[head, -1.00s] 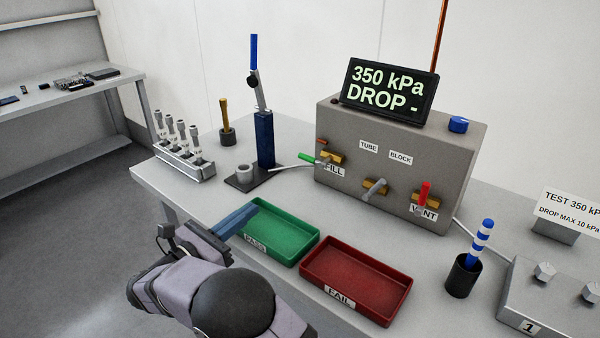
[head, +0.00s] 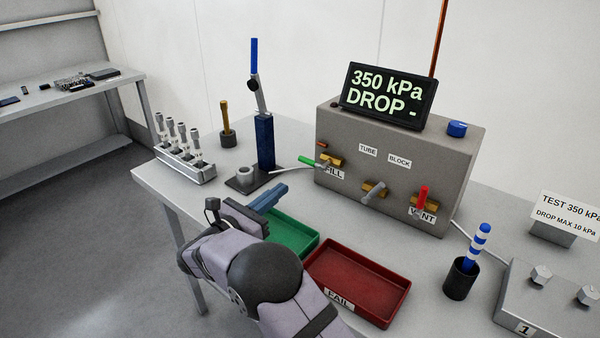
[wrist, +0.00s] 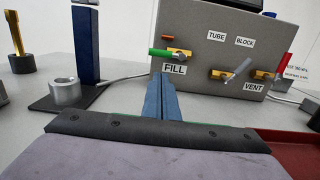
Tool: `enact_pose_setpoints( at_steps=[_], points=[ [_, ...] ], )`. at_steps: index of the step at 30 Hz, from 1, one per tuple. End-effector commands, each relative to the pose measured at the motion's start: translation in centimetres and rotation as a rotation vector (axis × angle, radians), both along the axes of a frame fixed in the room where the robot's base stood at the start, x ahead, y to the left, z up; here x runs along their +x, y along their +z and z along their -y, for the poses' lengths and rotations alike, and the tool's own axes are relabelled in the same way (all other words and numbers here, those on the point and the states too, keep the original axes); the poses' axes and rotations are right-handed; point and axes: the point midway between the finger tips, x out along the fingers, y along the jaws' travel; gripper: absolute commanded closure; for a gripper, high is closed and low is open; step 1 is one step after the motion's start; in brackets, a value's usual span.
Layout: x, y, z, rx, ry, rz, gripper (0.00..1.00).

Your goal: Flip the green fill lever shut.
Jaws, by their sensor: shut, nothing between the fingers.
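The green fill lever (head: 310,161) is on the left of the grey test box's front, above the FILL label. It points out to the left, roughly level, from a brass valve (head: 331,160). In the wrist view the green lever (wrist: 161,53) stands just above and beyond my fingertips. My gripper (head: 281,189) is shut and empty, its blue fingers over the table in front of the box, apart from the lever. The fingers also show in the wrist view (wrist: 160,84), pointing at the FILL label.
The green tray (head: 309,240) and red tray (head: 398,304) lie below. A blue hand pump (head: 265,142) stands left of the fill lever. The display reads 350 kPa.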

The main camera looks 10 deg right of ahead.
Motion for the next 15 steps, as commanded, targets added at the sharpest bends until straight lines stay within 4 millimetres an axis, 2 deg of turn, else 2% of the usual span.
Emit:
enact_pose_setpoints(
  at_steps=[6, 15],
  points=[
    [3.0, 0.3, 3.2, 0.001, -0.004, -0.001, 1.00],
    [5.9, 0.5, 5.9, 0.000, -0.002, 0.000, 1.00]
  ],
)
